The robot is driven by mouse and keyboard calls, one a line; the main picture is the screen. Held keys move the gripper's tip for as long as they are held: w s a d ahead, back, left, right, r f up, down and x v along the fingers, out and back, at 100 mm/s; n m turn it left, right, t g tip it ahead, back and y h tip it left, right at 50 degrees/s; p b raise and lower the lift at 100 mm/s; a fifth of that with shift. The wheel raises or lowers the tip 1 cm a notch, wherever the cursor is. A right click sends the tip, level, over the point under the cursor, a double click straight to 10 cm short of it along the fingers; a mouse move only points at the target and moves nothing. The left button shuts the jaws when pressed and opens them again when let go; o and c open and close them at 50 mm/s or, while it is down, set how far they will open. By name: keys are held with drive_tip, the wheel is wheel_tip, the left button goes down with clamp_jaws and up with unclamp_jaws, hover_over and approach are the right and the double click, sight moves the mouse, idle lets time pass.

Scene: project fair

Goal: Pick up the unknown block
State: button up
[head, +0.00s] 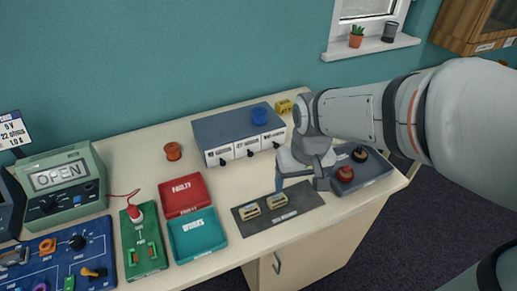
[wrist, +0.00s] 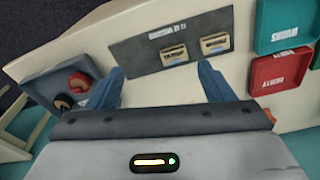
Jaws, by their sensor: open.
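Two small tan blocks with pale tops lie side by side on a dark labelled mat (head: 312,198). The left block (head: 250,211) and the right block (head: 277,201) look alike, and I cannot tell which is meant. My gripper (head: 300,185) is open and empty above the mat's right part, with one finger just behind the right block in the head view. In the wrist view, my gripper (wrist: 161,72) has its blue fingers spread wide. The right block (wrist: 174,57) shows ahead between them, and the left block (wrist: 214,44) is ahead of one fingertip.
A red tray (head: 166,190) and a teal tray (head: 218,246), marked WORKS, stand left of the mat. A grey box with red and black knobs (head: 375,175) is close on the right. A blue-grey drawer unit (head: 225,125) stands behind. A meter (head: 45,215) reads OPEN.

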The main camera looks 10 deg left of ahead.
sight(251, 211)
drive_tip(key=a+f+n, duration=0.1)
drive_tip(key=a+f, duration=0.1)
drive_tip(key=a, duration=0.1)
drive_tip(key=a+f, duration=0.2)
drive_tip(key=a, duration=0.2)
drive_tip(key=a+f+n+g, duration=0.1)
drive_tip(key=a+f, duration=0.1)
drive_tip(key=a, duration=0.2)
drive_tip(key=shift+w+a+f+n, duration=0.2)
drive_tip(key=shift+w+n, duration=0.1)
wheel_tip(251, 211, down, 8)
drive_tip(key=shift+s+r+p, duration=0.1)
drive_tip(key=shift+r+p, duration=0.05)
drive_tip(key=shift+p, duration=0.35)
drive_tip(key=c, duration=1.1)
